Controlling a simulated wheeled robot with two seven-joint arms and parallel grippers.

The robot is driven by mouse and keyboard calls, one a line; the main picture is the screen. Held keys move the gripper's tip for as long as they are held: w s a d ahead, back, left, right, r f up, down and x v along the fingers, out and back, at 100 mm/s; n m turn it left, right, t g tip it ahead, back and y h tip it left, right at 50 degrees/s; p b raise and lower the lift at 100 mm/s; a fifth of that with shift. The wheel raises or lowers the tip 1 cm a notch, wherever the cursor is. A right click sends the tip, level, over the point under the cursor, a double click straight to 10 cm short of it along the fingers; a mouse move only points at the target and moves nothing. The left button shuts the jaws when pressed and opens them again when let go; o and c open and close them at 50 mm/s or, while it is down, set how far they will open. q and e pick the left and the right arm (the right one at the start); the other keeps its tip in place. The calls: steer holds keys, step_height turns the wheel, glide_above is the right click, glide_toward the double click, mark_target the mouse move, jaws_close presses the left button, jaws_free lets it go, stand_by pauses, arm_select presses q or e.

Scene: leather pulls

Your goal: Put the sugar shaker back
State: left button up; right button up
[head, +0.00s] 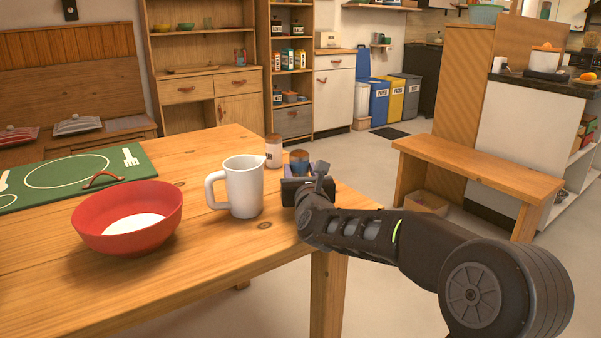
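A white shaker with a brown top (273,153) stands on the wooden table near its far right corner, just behind a white jug (243,187). A second shaker-like jar with a brown top and a darker, bluish body (299,160) is to its right. I cannot tell which of the two is the sugar shaker. My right gripper (311,183) is at the table's right edge, in front of the darker jar and hiding its lower part. Whether its fingers are open or closed on the jar does not show. My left gripper is out of view.
A red bowl with white contents (136,221) stands on the table (215,270), left of the jug. A green mat (66,175) lies at the far left. A wooden bench (478,174) stands to the right.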

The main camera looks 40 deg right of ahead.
steer(key=o, duration=0.3)
steer(key=shift+o, duration=0.2)
steer(key=v, duration=1.2)
steer(key=shift+p, duration=0.35)
